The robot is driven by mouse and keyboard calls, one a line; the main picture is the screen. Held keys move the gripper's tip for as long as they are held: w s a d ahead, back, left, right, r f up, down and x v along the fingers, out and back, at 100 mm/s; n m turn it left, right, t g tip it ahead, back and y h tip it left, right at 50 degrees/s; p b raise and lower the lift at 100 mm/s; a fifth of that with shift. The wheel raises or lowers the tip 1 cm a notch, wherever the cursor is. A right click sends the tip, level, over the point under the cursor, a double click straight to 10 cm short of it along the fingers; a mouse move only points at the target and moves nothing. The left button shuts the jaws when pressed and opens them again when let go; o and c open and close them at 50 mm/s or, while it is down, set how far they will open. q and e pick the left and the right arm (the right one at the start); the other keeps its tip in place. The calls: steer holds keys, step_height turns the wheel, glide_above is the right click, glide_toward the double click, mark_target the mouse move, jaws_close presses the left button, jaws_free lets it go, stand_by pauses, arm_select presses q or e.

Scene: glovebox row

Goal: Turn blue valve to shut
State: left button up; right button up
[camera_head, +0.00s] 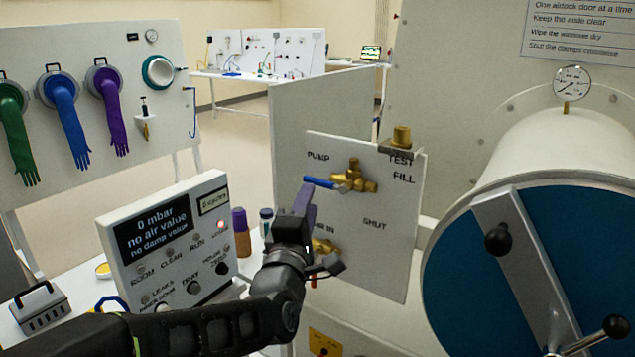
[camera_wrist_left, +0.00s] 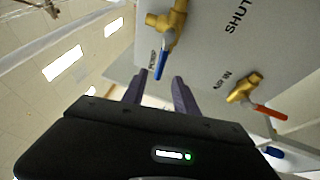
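The blue valve has a blue lever (camera_head: 323,183) on a brass body (camera_head: 356,178), on a white panel (camera_head: 385,255) under the word PUMP. The lever points left, nearly level. The word SHUT is printed lower right. My left gripper (camera_head: 306,193) is just below the lever in the head view. In the left wrist view its two fingers (camera_wrist_left: 158,84) are apart, with nothing between their visible parts. The blue lever (camera_wrist_left: 161,58) has its free end near the gap between the fingertips; contact cannot be told. My right gripper is out of view.
A second brass valve (camera_head: 325,246) sits below, partly hidden by my left gripper; its orange-red lever (camera_wrist_left: 268,111) shows in the wrist view. A display box (camera_head: 160,245) and bottles (camera_head: 241,233) stand left. A blue round door (camera_head: 460,270) is at right.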

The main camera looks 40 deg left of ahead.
mark_target(316, 182)
arm_select(q)
steer(key=p+x, duration=0.2)
steer(key=x, duration=0.5)
steer(key=shift+r+p, duration=0.1)
steer(key=shift+p, duration=0.3)
steer(key=shift+w+a, duration=0.15)
steer(key=shift+w, duration=0.2)
steer(key=shift+c, duration=0.5)
jaws_close()
